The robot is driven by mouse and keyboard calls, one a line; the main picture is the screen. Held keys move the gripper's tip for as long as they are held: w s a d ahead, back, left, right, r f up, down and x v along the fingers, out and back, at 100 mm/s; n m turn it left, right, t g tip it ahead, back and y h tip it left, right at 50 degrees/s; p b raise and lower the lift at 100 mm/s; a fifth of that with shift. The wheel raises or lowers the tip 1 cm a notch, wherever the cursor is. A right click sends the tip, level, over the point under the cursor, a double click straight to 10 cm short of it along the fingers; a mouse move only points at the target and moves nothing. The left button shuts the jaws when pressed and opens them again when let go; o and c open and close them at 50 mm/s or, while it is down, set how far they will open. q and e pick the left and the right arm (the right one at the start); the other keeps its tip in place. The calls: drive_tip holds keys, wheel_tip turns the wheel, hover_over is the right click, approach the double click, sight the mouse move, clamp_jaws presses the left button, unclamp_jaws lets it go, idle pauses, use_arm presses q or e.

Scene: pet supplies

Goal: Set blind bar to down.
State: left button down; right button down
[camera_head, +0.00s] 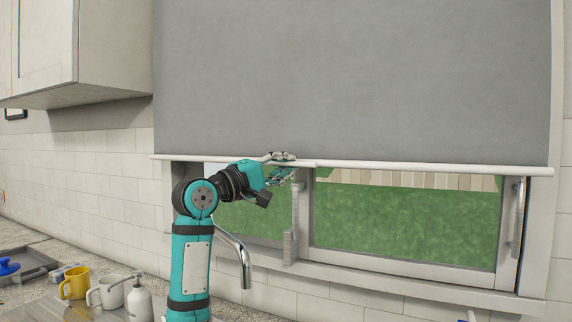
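The blind bar (430,168) is a thin white rod along the bottom edge of a grey roller blind (350,80). It hangs level across the upper part of the window, and the glass below it is uncovered. My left gripper (281,165) is at the bar, left of its middle, with one finger above and one below. It looks shut on the bar, though the fingers hide part of the contact.
Below the blind are the window frame (400,279) and a metal window handle (518,218). A chrome faucet (240,258) stands close to my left arm. A yellow mug (74,284), a white mug (103,294) and a dispenser bottle (139,303) stand on the counter at lower left.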

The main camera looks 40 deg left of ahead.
use_arm(q)
drive_tip(key=shift+w+f, duration=0.1)
drive_tip(key=shift+f, duration=0.25)
drive_tip(key=c, duration=1.9)
unclamp_jaws()
drive_tip(key=shift+d, duration=0.1)
drive_tip(key=o, duration=0.5)
drive_tip(key=shift+r, duration=0.1)
drive_tip(key=v, duration=1.2)
drive_tip(key=shift+r, duration=0.2)
